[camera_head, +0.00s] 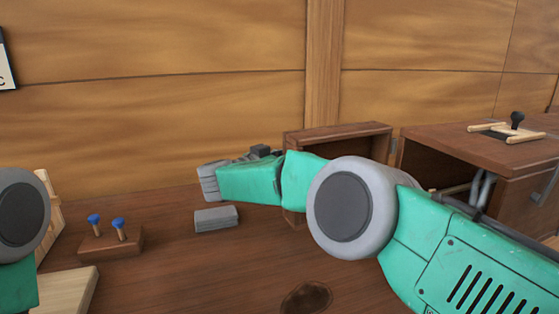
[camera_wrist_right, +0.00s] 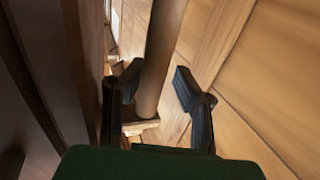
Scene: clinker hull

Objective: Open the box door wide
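The dark wooden box (camera_head: 465,146) stands at the right in the head view. Its door (camera_head: 338,132), a shallow framed panel, is swung out to the left, so the box's side opening shows. My right arm crosses in front of the door and hides much of it. In the right wrist view my right gripper (camera_wrist_right: 158,72) is open, its two dark fingers on either side of a round wooden bar (camera_wrist_right: 163,45). I cannot tell whether they touch it. Dark wood (camera_wrist_right: 75,70) lies close on the left there. My left gripper is out of view.
A grey block (camera_head: 216,218) lies on the wooden surface below my right forearm. A small block with two blue-topped pegs (camera_head: 112,243) stands at the left. A light frame with a black knob (camera_head: 506,132) is on the box top. The plank wall is behind.

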